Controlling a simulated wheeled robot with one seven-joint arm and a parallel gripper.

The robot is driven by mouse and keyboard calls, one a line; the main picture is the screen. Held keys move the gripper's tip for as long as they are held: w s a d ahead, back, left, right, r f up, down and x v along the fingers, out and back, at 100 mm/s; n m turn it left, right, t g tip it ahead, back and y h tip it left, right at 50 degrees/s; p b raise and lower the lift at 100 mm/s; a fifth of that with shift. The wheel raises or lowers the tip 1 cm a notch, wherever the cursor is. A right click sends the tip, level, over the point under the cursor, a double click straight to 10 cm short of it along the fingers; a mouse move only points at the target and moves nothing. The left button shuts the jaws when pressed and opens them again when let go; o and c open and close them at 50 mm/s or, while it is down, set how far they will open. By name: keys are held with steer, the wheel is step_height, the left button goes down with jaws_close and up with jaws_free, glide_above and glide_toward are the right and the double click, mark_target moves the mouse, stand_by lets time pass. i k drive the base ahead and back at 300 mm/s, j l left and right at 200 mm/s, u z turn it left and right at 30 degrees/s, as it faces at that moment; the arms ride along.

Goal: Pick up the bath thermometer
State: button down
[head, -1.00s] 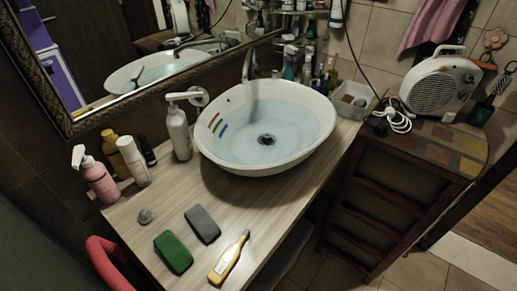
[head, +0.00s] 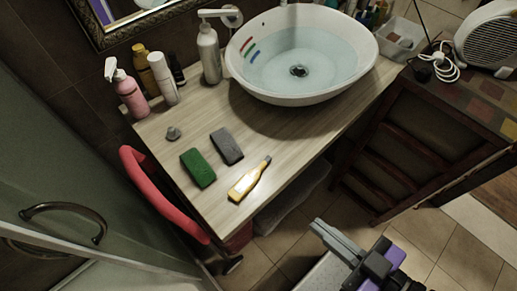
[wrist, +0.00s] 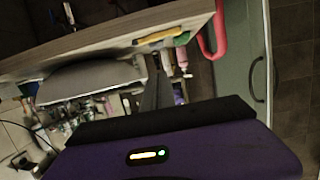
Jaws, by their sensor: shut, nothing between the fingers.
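The bath thermometer (head: 250,180) is a yellow, paddle-shaped piece with a pale face and a thin dark tip. It lies flat near the front edge of the wooden counter. In the wrist view a yellow strip that looks like it (wrist: 160,36) shows at the counter edge. My gripper (head: 318,227) is at the lower right of the head view, in front of the counter and apart from the thermometer. Its fingers are shut and empty. The fingers also show in the wrist view (wrist: 153,78).
A green sponge (head: 198,168) and a grey sponge (head: 227,146) lie just left of the thermometer. A small grey object (head: 173,133), several bottles and the filled basin (head: 300,98) stand behind. A red curved rail (head: 150,185) borders the counter's left end.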

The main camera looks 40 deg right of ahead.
mark_target(241, 188)
steer(key=k+j+u, duration=0.15)
steer(key=k+u, duration=0.25)
steer(key=k, duration=0.25)
steer(key=l+u, duration=0.15)
steer(key=u, duration=0.25)
steer(key=l+u, duration=0.1)
steer(key=u, duration=0.35)
steer(key=l+u, duration=0.15)
steer(key=u, duration=0.25)
steer(key=l+u, duration=0.15)
steer(key=u, duration=0.25)
steer(key=k+l, duration=0.1)
steer(key=l, duration=0.2)
steer(key=k+l, duration=0.15)
steer(key=l, duration=0.2)
steer(key=k+l, duration=0.1)
steer(key=l, duration=0.2)
steer(key=k+l+u, duration=0.1)
steer(key=l, duration=0.25)
steer(key=i, duration=0.35)
